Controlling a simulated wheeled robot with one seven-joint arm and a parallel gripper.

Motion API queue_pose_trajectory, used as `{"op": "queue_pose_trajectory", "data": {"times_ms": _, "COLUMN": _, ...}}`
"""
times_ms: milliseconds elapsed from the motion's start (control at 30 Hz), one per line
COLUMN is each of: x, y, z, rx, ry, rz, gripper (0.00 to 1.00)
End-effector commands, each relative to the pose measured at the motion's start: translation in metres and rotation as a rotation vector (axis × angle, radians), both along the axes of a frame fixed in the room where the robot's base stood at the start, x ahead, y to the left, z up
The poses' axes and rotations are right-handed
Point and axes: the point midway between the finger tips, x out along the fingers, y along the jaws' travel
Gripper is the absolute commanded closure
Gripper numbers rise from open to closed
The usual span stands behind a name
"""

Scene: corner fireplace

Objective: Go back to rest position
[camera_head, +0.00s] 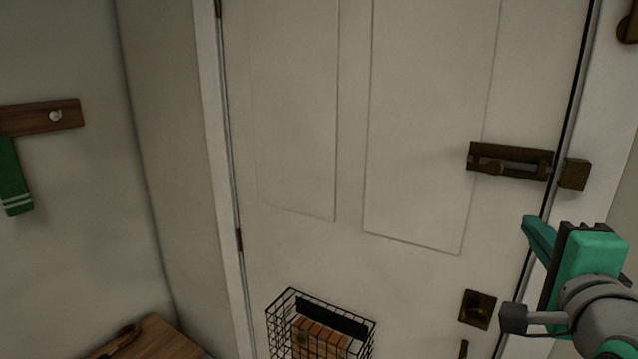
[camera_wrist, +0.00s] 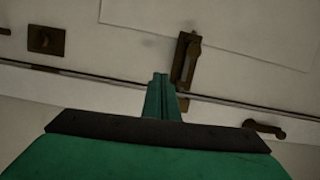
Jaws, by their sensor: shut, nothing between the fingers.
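My gripper (camera_head: 530,228) is at the lower right of the head view, a green and dark grey tool in front of the door's right edge. Its green fingers are together and empty. In the wrist view the closed fingers (camera_wrist: 160,97) point toward the door edge, close to the brass slide bolt (camera_wrist: 185,60) in the picture. In the head view the bolt (camera_head: 510,160) lies above the fingertips, with a gap between them. Its keeper block (camera_head: 574,174) is on the frame to the right. I cannot tell whether the bolt reaches into the keeper.
The white panelled door (camera_head: 420,120) looks closed. A wire basket (camera_head: 320,325) with brown contents hangs low on it. A square brass plate (camera_head: 478,309) sits near its right edge. At left are a wooden hook rail (camera_head: 40,117), a green cloth (camera_head: 14,178) and a wooden surface (camera_head: 155,342).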

Motion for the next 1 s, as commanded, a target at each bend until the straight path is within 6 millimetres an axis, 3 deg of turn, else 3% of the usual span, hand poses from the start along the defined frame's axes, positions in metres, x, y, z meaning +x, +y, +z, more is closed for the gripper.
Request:
{"op": "queue_pose_trajectory", "data": {"times_ms": 33, "x": 0.011, "y": 0.003, "z": -0.022, "rx": -0.006, "ry": 0.016, "rz": 0.009, "gripper": 1.00}}
{"op": "queue_pose_trajectory", "data": {"times_ms": 200, "x": 0.037, "y": 0.014, "z": -0.082, "rx": -0.060, "ry": 0.047, "rz": 0.023, "gripper": 1.00}}
{"op": "queue_pose_trajectory", "data": {"times_ms": 500, "x": 0.064, "y": 0.049, "z": -0.188, "rx": -0.174, "ry": 0.115, "rz": 0.046, "gripper": 1.00}}
{"op": "queue_pose_trajectory", "data": {"times_ms": 767, "x": 0.065, "y": 0.090, "z": -0.277, "rx": -0.295, "ry": 0.185, "rz": 0.069, "gripper": 1.00}}
{"op": "queue_pose_trajectory", "data": {"times_ms": 1000, "x": 0.048, "y": 0.135, "z": -0.353, "rx": -0.425, "ry": 0.253, "rz": 0.098, "gripper": 1.00}}
